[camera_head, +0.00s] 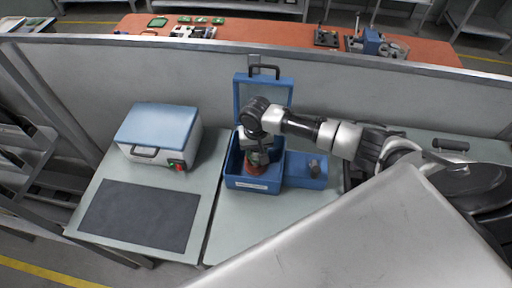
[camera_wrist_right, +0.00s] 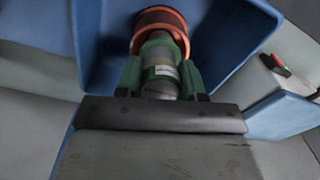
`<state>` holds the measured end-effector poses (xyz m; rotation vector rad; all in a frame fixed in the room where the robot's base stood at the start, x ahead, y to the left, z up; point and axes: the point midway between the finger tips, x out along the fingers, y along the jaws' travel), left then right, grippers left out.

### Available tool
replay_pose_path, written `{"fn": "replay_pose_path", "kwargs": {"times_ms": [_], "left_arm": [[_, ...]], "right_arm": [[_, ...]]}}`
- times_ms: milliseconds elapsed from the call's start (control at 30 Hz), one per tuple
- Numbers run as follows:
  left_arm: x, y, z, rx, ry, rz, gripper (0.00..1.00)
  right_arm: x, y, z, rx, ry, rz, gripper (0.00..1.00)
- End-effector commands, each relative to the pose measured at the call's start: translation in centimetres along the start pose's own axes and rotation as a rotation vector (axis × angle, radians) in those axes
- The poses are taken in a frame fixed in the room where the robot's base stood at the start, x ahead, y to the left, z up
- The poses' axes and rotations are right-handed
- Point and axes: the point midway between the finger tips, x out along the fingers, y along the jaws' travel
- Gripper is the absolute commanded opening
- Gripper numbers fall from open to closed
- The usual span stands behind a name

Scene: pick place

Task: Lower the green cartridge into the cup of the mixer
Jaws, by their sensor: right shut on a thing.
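My right gripper (camera_head: 257,158) reaches down into an open blue box (camera_head: 239,184) whose lid (camera_head: 240,95) is raised at the back. In the right wrist view, the right gripper (camera_wrist_right: 160,82) is shut on the green cartridge (camera_wrist_right: 160,62), which has a pale label. An orange-red round piece (camera_wrist_right: 160,18), apparently the cup, is at the cartridge's far end inside the blue box. In the head view this red piece (camera_head: 256,170) shows just below the fingers. I cannot tell how far the cartridge is inside it. My left gripper is out of view.
A white machine (camera_head: 185,150) with a blue lid and red button stands left of the box. A dark mat (camera_head: 140,215) lies in front of it. A blue side tray (camera_head: 305,178) with a dark knob adjoins the box. A grey partition runs behind.

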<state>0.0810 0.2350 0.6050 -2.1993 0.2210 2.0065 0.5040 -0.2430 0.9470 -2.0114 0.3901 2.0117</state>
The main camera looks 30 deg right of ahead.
Motion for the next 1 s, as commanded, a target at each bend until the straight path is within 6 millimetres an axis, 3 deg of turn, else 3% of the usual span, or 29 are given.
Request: {"fn": "replay_pose_path", "kwargs": {"times_ms": [400, 433, 600, 800, 900, 1000], "left_arm": [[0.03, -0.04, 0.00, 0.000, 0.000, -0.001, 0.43], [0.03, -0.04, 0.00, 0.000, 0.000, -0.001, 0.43], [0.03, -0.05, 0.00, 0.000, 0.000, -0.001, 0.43], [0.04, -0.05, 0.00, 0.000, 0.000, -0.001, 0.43], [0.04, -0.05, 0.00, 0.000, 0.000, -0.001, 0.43], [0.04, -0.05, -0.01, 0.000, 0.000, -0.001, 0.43]], "right_arm": [[0.09, -0.02, -0.02, 0.000, 0.001, 0.000, 0.07], [0.09, -0.02, -0.03, 0.000, 0.001, -0.001, 0.43], [0.11, -0.01, -0.01, 0.000, 0.000, 0.000, 0.69], [0.18, 0.02, 0.03, 0.000, -0.001, 0.001, 0.67], [0.18, 0.02, 0.03, 0.000, -0.001, 0.001, 0.52], [0.17, 0.02, 0.03, 0.000, -0.001, 0.001, 0.49]]}}
